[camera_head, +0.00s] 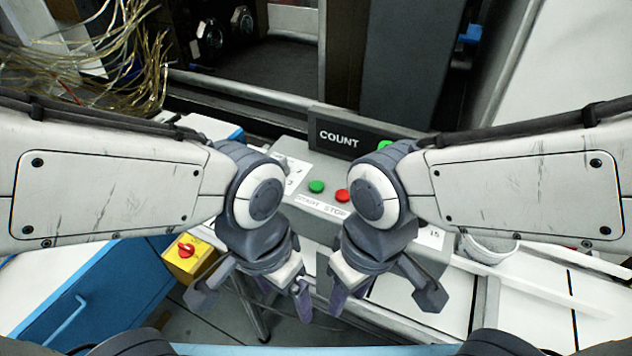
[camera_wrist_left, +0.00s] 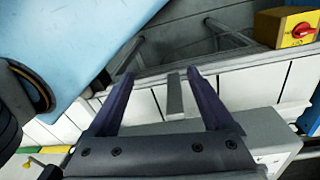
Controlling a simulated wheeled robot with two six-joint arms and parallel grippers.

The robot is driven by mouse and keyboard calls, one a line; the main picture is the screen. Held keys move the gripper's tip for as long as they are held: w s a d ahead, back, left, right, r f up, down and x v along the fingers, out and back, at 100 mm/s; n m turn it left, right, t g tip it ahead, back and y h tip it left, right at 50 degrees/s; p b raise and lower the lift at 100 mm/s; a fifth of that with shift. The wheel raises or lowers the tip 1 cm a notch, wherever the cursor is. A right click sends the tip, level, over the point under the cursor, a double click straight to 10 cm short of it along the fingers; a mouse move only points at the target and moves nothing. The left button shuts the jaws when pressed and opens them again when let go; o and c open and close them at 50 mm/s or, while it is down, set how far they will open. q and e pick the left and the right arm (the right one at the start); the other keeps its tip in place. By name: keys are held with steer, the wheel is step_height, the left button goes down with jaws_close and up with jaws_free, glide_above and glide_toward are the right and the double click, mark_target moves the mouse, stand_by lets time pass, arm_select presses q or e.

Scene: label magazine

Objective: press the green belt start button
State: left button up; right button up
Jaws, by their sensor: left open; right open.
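The green start button (camera_head: 316,187) sits on a grey control box (camera_head: 305,170), left of a red button (camera_head: 342,196). A "START STOP" label (camera_head: 320,205) lies just below them. My left gripper (camera_head: 250,298) is open and empty, in front of and below the box, left of the buttons. It also shows open in the left wrist view (camera_wrist_left: 165,92), pointing at the floor side. My right gripper (camera_head: 383,296) is open and empty, below and right of the buttons. Neither gripper touches the green button. The wrist view does not show the button.
A black COUNT sign (camera_head: 338,139) stands behind the buttons, with a green part (camera_head: 384,145) beside it, partly hidden by my right arm. A yellow box with a red knob (camera_head: 187,252) is at left, near a blue cabinet (camera_head: 95,295). White rails (camera_head: 535,285) run at right.

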arm_select(q)
jaws_close()
stand_by(1.7)
